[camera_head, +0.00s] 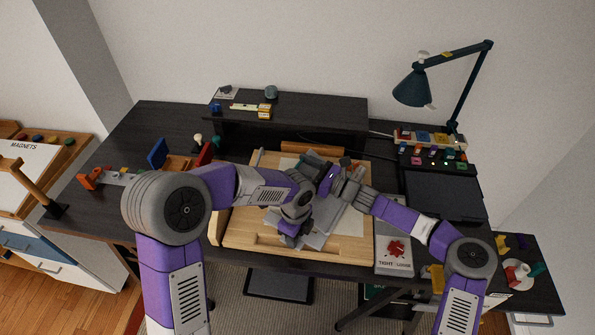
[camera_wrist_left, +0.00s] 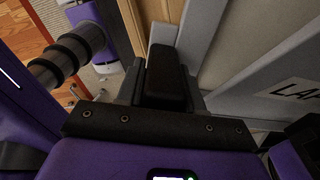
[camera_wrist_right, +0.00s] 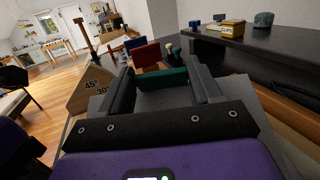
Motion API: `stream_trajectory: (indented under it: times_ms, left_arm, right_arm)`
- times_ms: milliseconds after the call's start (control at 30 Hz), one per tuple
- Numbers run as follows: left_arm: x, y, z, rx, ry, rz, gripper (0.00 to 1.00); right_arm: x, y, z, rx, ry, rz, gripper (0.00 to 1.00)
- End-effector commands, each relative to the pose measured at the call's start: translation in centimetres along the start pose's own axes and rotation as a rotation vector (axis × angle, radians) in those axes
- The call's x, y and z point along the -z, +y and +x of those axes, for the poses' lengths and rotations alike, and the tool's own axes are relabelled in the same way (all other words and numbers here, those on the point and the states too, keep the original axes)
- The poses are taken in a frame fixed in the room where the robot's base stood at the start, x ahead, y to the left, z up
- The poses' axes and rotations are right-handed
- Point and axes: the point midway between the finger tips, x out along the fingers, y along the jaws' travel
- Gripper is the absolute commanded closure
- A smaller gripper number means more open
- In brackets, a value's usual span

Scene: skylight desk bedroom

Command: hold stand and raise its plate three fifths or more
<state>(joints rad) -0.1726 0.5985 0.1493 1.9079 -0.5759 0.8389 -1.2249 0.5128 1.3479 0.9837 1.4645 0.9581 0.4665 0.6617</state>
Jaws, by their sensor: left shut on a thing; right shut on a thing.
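The grey stand (camera_head: 318,240) rests on a light wooden board on the desk. Both my arms cover much of it. My left gripper (camera_head: 291,238) is shut on a grey part of the stand at its near side; in the left wrist view the dark finger (camera_wrist_left: 166,80) presses there, beside a grey panel with partly cut-off lettering (camera_wrist_left: 285,90). My right gripper (camera_head: 332,178) is shut at the far side, on the grey plate (camera_wrist_right: 165,100). A teal strip (camera_wrist_right: 162,78) shows between its fingertips. The plate looks raised and tilted; its exact angle cannot be told.
A dark riser shelf (camera_head: 320,112) stands behind. The lamp (camera_head: 412,88), a button panel (camera_head: 432,157) and a tight/loose card (camera_head: 394,250) are at right. Red and blue blocks lie left.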

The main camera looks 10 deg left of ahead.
Motion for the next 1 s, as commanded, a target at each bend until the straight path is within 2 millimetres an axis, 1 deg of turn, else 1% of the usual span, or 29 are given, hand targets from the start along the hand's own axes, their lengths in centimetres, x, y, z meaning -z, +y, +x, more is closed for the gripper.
stream_trajectory:
  times_ms: [100, 300, 700, 733, 867, 900, 1000]
  left_arm:
    - [-0.1, -0.1, -0.1, 0.004, -0.001, 0.000, 1.00]
    - [-0.1, -0.1, -0.1, 0.004, -0.001, -0.001, 1.00]
    - [-0.1, -0.1, -0.1, 0.005, -0.002, -0.002, 1.00]
    - [-0.1, -0.1, -0.1, 0.005, -0.002, -0.002, 1.00]
    - [-0.1, -0.1, -0.1, 0.005, -0.001, -0.002, 1.00]
    - [-0.1, -0.1, -0.1, 0.004, -0.001, -0.002, 1.00]
    - [-0.1, -0.1, -0.1, 0.004, -0.001, -0.002, 1.00]
  right_arm:
    - [-0.6, 0.1, -0.6, -0.001, -0.048, 0.005, 0.91]
    - [-1.2, 0.1, -1.0, -0.001, -0.089, 0.003, 0.91]
    - [-1.3, 0.0, -1.0, 0.000, -0.094, 0.002, 0.91]
    - [-1.3, 0.0, -1.0, 0.000, -0.094, 0.002, 0.34]
    - [-1.3, 0.0, -1.0, 0.000, -0.093, 0.001, 0.14]
    - [-1.3, 0.0, -1.0, 0.000, -0.093, 0.001, 0.11]
    - [-1.3, 0.0, -1.0, 0.001, -0.093, 0.001, 0.11]
